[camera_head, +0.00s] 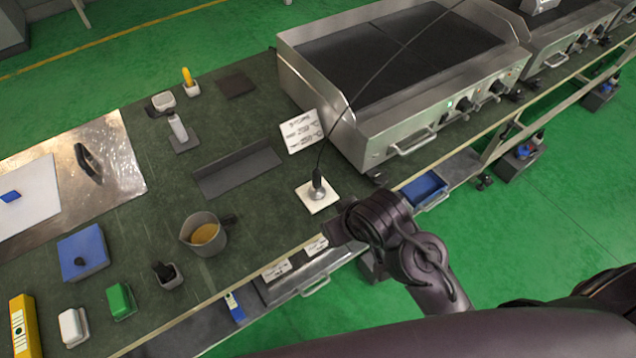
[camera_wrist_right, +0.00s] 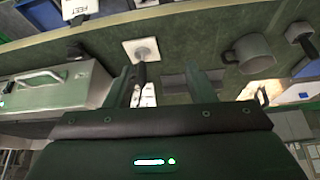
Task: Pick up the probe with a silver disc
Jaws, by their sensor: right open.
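The probe with a silver disc (camera_head: 317,191) stands on a small white square pad (camera_head: 322,207) near the front edge of the dark counter. A thin dark cable rises from its handle toward the top of the head view. The probe (camera_wrist_right: 142,52) also shows in the right wrist view, with its dark handle pointing toward the gap between my fingers. My right gripper (camera_wrist_right: 162,85) is open and empty, with its two fingers apart. In the head view my right gripper (camera_head: 338,229) is just in front and right of the pad, partly hidden by its own wrist. My left gripper is not in view.
A steel griddle (camera_head: 395,128) with knobs stands right of the probe. A white label card (camera_head: 301,131) and a dark tray (camera_head: 238,170) lie behind it. A grey mug (camera_head: 204,233) stands to the left. Drawers hang under the front edge.

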